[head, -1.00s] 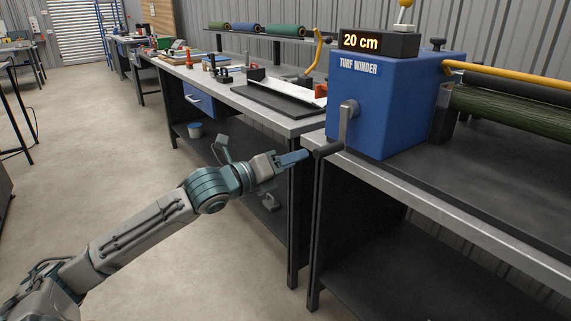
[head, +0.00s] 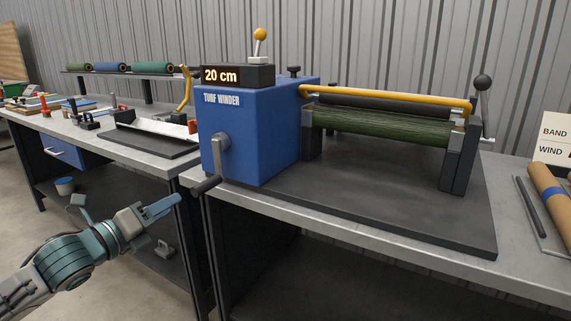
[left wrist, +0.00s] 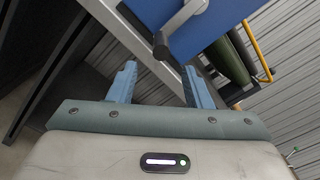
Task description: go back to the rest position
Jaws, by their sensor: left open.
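My left gripper (head: 170,205) is at the lower left of the head view, beside and a little left of the turf winder's crank handle (head: 206,185). In the left wrist view its two blue fingers (left wrist: 160,86) are spread apart with nothing between them. The crank handle also shows there, beyond the fingertips (left wrist: 161,45), apart from them. The blue turf winder (head: 245,140) stands on the bench, its display reading 20 cm (head: 238,76). Green turf (head: 385,128) is wound on its roller. My right gripper is not in view.
The winder's bench (head: 400,275) has a front edge close to my left gripper. A second bench (head: 130,148) at left holds a tray (head: 150,143) and tools. Rolls lie on a rack (head: 122,68) behind. A brown roll (head: 552,190) and a sign (head: 556,140) are at right.

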